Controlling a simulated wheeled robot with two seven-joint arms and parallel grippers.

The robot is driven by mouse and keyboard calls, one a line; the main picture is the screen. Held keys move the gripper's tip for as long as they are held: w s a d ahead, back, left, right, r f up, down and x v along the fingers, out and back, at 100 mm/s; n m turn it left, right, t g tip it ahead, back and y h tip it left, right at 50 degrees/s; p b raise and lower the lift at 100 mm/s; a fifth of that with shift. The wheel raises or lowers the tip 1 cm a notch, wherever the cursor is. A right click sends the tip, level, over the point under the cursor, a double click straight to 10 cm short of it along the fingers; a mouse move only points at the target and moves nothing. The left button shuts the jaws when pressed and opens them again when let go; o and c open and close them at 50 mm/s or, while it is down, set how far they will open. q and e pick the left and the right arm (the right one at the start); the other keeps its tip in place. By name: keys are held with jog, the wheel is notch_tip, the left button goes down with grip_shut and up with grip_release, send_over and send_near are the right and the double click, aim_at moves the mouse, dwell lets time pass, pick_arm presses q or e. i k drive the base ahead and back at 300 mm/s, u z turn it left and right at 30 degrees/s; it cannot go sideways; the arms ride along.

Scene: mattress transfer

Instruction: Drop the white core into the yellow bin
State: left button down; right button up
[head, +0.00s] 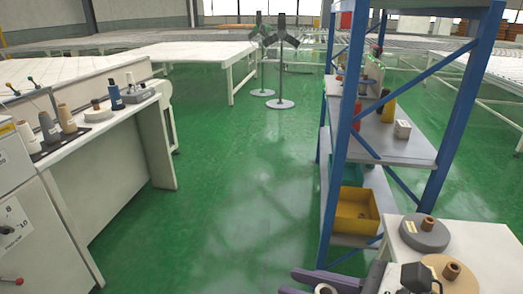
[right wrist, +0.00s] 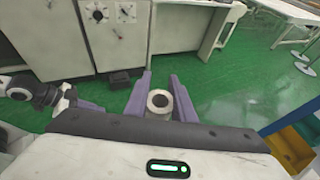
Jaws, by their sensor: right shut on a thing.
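The white core (right wrist: 160,101) is a short pale ring with a dark hole. My right gripper (right wrist: 162,98) is shut on it, with a purple finger on each side. In the head view, the right gripper (head: 318,284) and the core (head: 325,289) show at the bottom edge, partly cut off. The yellow bin (head: 356,212) stands on the lower shelf of the blue rack, beyond and above the gripper in the picture. It also shows at the right of the right wrist view (right wrist: 291,148). Part of my left gripper (right wrist: 70,102) appears at the left there; its jaw opening is unclear.
The blue rack (head: 345,120) has upright posts near the gripper. A white table (head: 480,262) with grey and tan spools stands at the right. A bench (head: 95,125) with thread cones is at the left. Green floor (head: 220,210) between them is clear.

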aim_at(352, 209)
jog(key=u, duration=0.65)
jog(key=i, duration=2.2)
jog(key=z, duration=0.75)
jog(key=i, duration=1.25)
jog(key=z, duration=1.1)
